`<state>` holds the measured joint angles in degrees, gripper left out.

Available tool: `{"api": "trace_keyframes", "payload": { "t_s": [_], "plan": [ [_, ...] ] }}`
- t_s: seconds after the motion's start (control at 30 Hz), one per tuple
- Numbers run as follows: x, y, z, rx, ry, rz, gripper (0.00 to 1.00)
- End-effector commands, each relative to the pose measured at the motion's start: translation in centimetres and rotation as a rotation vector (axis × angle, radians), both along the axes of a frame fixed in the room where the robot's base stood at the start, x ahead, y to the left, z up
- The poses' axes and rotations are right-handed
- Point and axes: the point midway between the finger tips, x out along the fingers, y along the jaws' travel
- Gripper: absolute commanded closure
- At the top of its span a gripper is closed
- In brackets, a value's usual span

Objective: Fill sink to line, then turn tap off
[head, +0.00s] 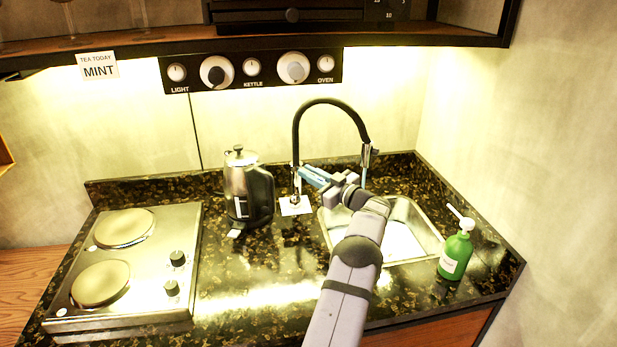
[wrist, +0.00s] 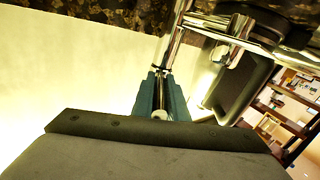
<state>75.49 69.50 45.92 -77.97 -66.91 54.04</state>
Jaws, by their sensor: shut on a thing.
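The tap (head: 331,102) has a black arched hose, a chrome base and a spout over the sink. The steel sink (head: 428,243) is set in the counter right of the tap base. A bright patch shows in the sink; I cannot tell whether it is water or glare, and I cannot make out a fill line. My gripper (head: 312,176) is beside the tap's base, left of the spout. In the wrist view my gripper (wrist: 161,98) has its teal fingers shut on the chrome tap lever (wrist: 163,62); the fingers partly hide it.
A steel kettle (head: 236,182) with a black handle stands close left of the tap. A green soap bottle (head: 455,253) stands at the sink's right. A two-plate hob (head: 150,285) fills the left counter. The front counter between hob and sink is clear.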

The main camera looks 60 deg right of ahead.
Motion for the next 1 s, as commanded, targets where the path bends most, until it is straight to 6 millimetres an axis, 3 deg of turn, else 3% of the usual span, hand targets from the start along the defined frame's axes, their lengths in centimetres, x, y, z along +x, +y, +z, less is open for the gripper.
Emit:
{"api": "trace_keyframes", "payload": {
  "t_s": [0.43, 0.47, 0.5, 0.53, 1.0],
  "plan": [
    [-0.03, -0.14, 0.45, -0.008, 0.002, 0.013, 1.0],
    [-0.03, -0.13, 0.45, -0.009, 0.003, 0.013, 0.8],
    [-0.04, -0.13, 0.42, -0.008, 0.003, 0.013, 0.7],
    [-0.04, -0.12, 0.39, -0.008, 0.003, 0.013, 0.68],
    [-0.82, -0.04, 0.09, -0.005, 0.006, 0.011, 0.68]
  ]
}}
